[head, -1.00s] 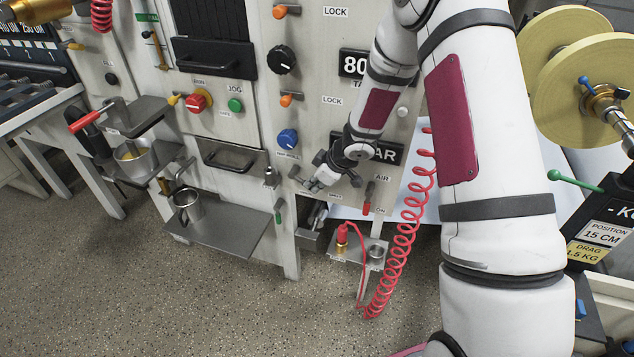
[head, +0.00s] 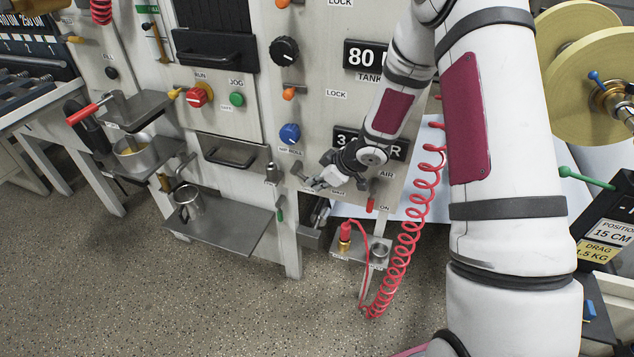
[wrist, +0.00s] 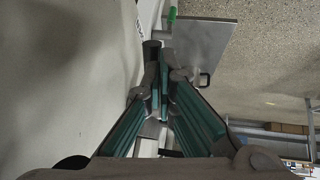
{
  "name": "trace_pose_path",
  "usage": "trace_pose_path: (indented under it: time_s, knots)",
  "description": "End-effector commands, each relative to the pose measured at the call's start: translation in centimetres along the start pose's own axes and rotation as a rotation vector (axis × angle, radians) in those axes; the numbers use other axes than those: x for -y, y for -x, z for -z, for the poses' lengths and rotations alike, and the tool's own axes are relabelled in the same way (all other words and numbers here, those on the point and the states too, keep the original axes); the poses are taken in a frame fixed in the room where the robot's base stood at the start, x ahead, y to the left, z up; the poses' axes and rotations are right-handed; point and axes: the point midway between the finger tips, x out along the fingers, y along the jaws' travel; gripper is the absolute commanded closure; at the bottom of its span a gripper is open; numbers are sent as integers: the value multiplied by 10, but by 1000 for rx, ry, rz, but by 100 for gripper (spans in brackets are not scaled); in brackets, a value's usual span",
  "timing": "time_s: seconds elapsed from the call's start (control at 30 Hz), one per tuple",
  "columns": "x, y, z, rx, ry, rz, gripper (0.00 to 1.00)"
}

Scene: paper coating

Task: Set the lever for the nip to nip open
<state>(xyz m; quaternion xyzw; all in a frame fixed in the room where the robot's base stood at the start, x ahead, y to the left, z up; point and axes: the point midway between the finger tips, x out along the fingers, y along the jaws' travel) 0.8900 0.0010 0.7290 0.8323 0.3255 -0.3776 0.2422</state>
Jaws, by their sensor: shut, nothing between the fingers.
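My gripper (head: 318,185) is at the front panel of the machine, low down, under the blue knob (head: 290,134). Its fingers are together and empty in the wrist view (wrist: 160,95). A small grey lever (head: 299,171) shows just left of the fingertips, above a label (head: 338,192) that seems to read SHUT; I take it for the nip lever. In the wrist view a dark round-ended piece (wrist: 151,50) stands right beyond the fingertips, perhaps the lever's handle. I cannot tell whether the fingers touch it. The fingers partly hide this area.
The red-handled air lever (head: 371,204) and coiled red hose (head: 405,240) are to the right. A small shelf (head: 347,248) holds a red-topped brass fitting below.

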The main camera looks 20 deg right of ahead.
Motion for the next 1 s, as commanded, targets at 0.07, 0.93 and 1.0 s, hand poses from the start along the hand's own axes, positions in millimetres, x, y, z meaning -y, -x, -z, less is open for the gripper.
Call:
trace_pose_path:
  time_s: [0.07, 0.93, 1.0]
  knots:
    - [0, -4, -3, -25, -9, 0, 100]
    - [11, -53, -10, -701, -139, 1, 100]
    - [11, -56, -9, -697, -138, 1, 100]
